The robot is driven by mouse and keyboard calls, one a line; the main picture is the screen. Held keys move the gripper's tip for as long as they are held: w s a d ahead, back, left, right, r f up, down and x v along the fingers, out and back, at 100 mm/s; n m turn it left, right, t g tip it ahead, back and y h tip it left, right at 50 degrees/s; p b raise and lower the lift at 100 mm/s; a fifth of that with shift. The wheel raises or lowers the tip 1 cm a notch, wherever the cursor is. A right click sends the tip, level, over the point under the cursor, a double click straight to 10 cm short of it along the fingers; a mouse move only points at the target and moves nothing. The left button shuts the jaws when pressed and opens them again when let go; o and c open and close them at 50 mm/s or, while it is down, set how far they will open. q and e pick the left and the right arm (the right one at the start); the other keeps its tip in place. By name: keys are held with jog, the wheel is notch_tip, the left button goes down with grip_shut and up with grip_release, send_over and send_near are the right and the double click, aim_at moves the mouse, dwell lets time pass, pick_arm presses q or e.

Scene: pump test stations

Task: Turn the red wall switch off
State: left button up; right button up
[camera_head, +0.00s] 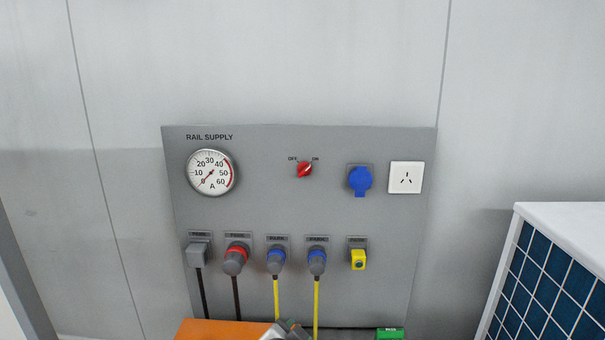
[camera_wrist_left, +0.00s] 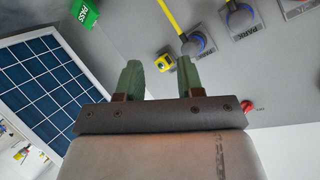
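The red wall switch (camera_head: 305,169) is a small rotary knob on the upper middle of the grey RAIL SUPPLY panel (camera_head: 260,215). OFF is marked at its upper left and ON at its upper right; its pointer appears turned toward ON. In the left wrist view a red knob (camera_wrist_left: 248,107), apparently this switch, shows at the right, partly hidden behind the gripper body. My left gripper (camera_wrist_left: 158,62) has two green fingers spread apart with nothing between them, facing the panel. My right gripper is not in view.
A gauge (camera_head: 210,173) is left of the switch; a blue covered socket (camera_head: 360,180) and white socket (camera_head: 406,177) are right. Below hang several plugs with cables and a yellow device (camera_head: 358,259). A solar panel (camera_head: 555,280) stands right. Space directly around the switch is clear.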

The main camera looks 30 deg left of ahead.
pick_arm(q)
jog(key=w+a+r+m+t+y, duration=0.1)
jog(key=w+a+r+t, duration=0.35)
jog(key=w+r, duration=0.55)
jog(key=m+t, duration=0.2)
jog(key=t, duration=0.2)
send_near(304, 173)
jog(key=shift+g+y, duration=0.25)
jog(key=shift+y, duration=0.05)
jog(key=p+x, duration=0.1)
jog(key=x, duration=0.1)
jog(key=p+x, duration=0.1)
jog(key=x, duration=0.2)
jog(key=p+x, duration=0.2)
jog(key=x, duration=0.1)
jog(key=shift+d+r, duration=0.1)
jog(key=shift+r, duration=0.2)
jog(key=shift+w, duration=0.55)
jog(key=shift+c, duration=0.3)
grip_shut()
